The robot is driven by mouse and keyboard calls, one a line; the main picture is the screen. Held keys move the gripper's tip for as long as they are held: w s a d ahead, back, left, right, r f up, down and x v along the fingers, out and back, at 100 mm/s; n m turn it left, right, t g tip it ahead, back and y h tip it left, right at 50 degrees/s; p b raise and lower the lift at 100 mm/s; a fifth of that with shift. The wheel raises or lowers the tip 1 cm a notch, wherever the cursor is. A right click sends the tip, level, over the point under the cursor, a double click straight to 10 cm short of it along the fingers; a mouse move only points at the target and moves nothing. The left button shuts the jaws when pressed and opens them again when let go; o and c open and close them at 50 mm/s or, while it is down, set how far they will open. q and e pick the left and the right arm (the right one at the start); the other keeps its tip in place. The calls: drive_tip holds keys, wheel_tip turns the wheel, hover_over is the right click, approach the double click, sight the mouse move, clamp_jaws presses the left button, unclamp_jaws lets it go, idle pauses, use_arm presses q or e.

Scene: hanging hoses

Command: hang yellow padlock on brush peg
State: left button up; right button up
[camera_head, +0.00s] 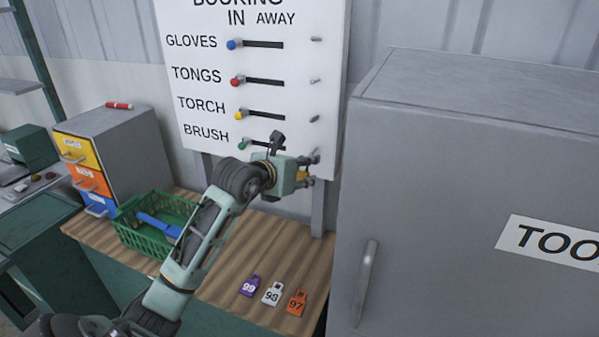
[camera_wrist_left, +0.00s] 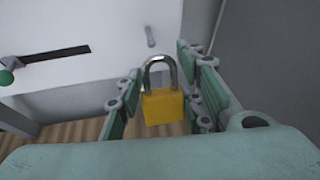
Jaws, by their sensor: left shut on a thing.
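The yellow padlock (camera_wrist_left: 163,107) is upright between the fingers of my left gripper (camera_wrist_left: 160,108) in the left wrist view, its grey shackle pointing up. In the head view my left gripper (camera_head: 306,172) is at the lower right of the board, and only a little yellow of the padlock (camera_head: 302,176) shows. The gripper is shut on the padlock. The brush peg (camera_wrist_left: 151,37) is a short grey pin on the white board, above and slightly left of the shackle in the wrist view, apart from it. My right gripper is not in view.
The white board (camera_head: 215,65) has rows with coloured knobs in slots and grey pegs. A large grey cabinet (camera_head: 450,170) stands close on the right. The wooden bench (camera_head: 235,265) holds a green basket (camera_head: 150,235) and purple, white and orange tags (camera_head: 297,302).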

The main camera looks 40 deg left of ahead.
use_arm(q)
drive_tip(key=shift+w+a+f+b, duration=0.1)
drive_tip(key=shift+w+a+b, duration=0.2)
drive_tip(key=shift+w, duration=0.7)
drive_tip(key=shift+w+a+f+b, duration=0.1)
drive_tip(key=shift+w+a+b, duration=0.15)
drive_tip(key=shift+w, duration=0.8)
drive_tip(key=shift+w+a+f+b, duration=0.1)
drive_tip(key=shift+w+a+b, duration=0.2)
drive_tip(key=shift+w, duration=0.7)
drive_tip(key=shift+w+f+b, duration=0.4)
drive_tip(key=shift+w+b, duration=0.05)
drive_tip(key=shift+b, duration=0.25)
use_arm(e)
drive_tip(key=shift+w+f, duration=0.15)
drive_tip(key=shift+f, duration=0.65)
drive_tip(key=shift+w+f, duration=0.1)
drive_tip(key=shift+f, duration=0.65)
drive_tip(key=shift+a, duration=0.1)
use_arm(q)
drive_tip(key=o, duration=1.4)
drive_tip(key=shift+c, duration=0.2)
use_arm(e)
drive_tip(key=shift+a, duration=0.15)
use_arm(q)
drive_tip(key=shift+o, duration=0.3)
drive_tip(key=o, duration=0.7)
